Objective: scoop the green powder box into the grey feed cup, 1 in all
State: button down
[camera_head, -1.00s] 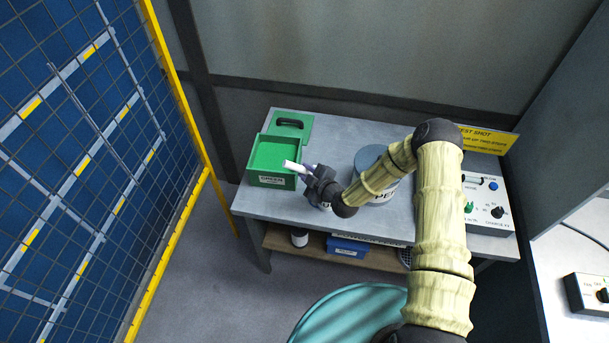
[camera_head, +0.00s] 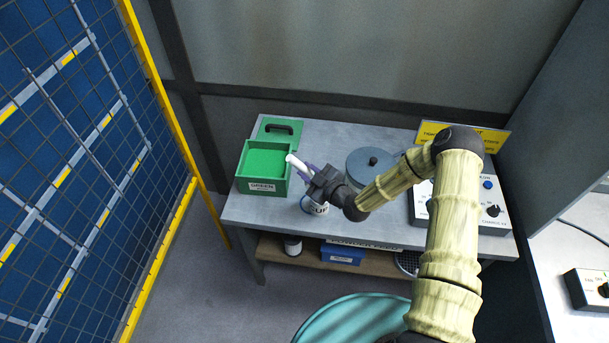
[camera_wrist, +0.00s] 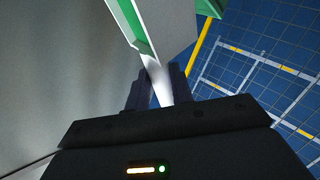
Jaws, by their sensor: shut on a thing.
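The green powder box (camera_head: 241,178) stands open on the left of the bench, with green powder (camera_head: 267,162) inside and a label on its front. My gripper (camera_head: 311,173) is shut on a white scoop (camera_head: 297,162), whose white end points up and left beside the box's right wall. In the wrist view the white scoop shaft (camera_wrist: 158,80) lies between the two dark fingers (camera_wrist: 160,88). Its load cannot be made out. A small pale cup (camera_head: 318,209) with dark lettering stands just below my gripper, partly hidden by it; it may be the grey feed cup.
A green lid (camera_head: 278,131) with a dark handle lies behind the box. A grey lidded canister (camera_head: 369,160) stands right of my gripper, partly behind my arm. A switch panel (camera_head: 495,205) sits at the right end. A mesh fence (camera_head: 85,190) stands left.

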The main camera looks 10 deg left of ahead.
jog(key=shift+w+d+r+m+t+y+b, duration=0.2)
jog(key=shift+d+m+y+b, duration=0.15)
jog(key=shift+d+b, duration=0.3)
jog(key=shift+w+d+r+m+t+y+b, duration=0.1)
jog(key=shift+d+m+t+y+b, duration=0.15)
jog(key=shift+d+m+b, duration=0.35)
jog(key=w+d+f+m+t+y+b, duration=0.1)
jog(key=w+d+f+m+t+b, duration=0.1)
jog(key=d+m+t+b, duration=0.3)
jog(key=d+m+b, duration=0.3)
jog(key=m+b, duration=0.1)
jog(key=shift+d+y+b, duration=0.25)
jog(key=shift+y+b, duration=0.15)
dwell(0.9)
jog(key=shift+d+f+m+b, duration=0.1)
jog(key=shift+f+m+b, duration=0.15)
jog(key=shift+b, duration=0.25)
jog(key=shift+d+m+t+b, duration=0.35)
jog(key=shift+m+b, duration=0.05)
jog(key=shift+b, duration=0.4)
jog(key=shift+w+d+f+m+b, duration=0.1)
jog(key=shift+f+m+b, duration=0.25)
jog(key=shift+b, duration=1)
jog(key=shift+d+m+t+h+b, duration=0.35)
jog(key=shift+m+t+b, duration=0.25)
jog(key=shift+b, duration=0.75)
jog(key=shift+f, duration=0.15)
